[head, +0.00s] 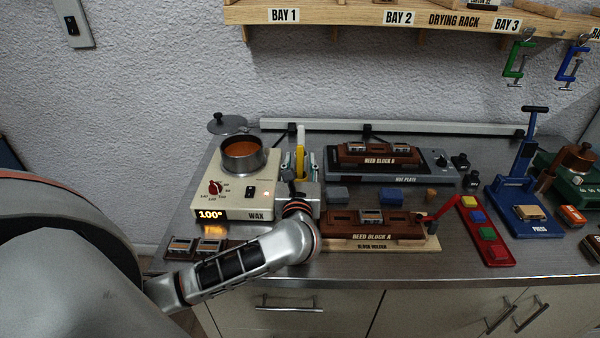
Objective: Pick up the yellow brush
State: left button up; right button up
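The yellow brush (300,144) stands upright at the back of the bench, between the wax heater and the hot plate. Its lower part is partly hidden behind my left gripper. My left gripper (300,163) reaches in from the lower left, over the front of the bench. Its two fingers show spread apart, one on each side of the brush, with gaps visible. I cannot tell whether either finger touches it. My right gripper is not in view.
The wax heater (207,202) with its pot (244,158) is close on the left. Reed block A (345,228) on its holder and the hot plate (400,175) are on the right. A blue press (520,205) stands farther right. The drying rack (340,14) hangs above.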

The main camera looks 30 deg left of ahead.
pick_arm(q)
jog(key=shift+w, duration=0.1)
jog(key=shift+c, duration=0.4)
grip_shut()
jog(key=shift+r, duration=0.1)
notch_tip(320, 180, up, 20)
jog(key=p, duration=0.2)
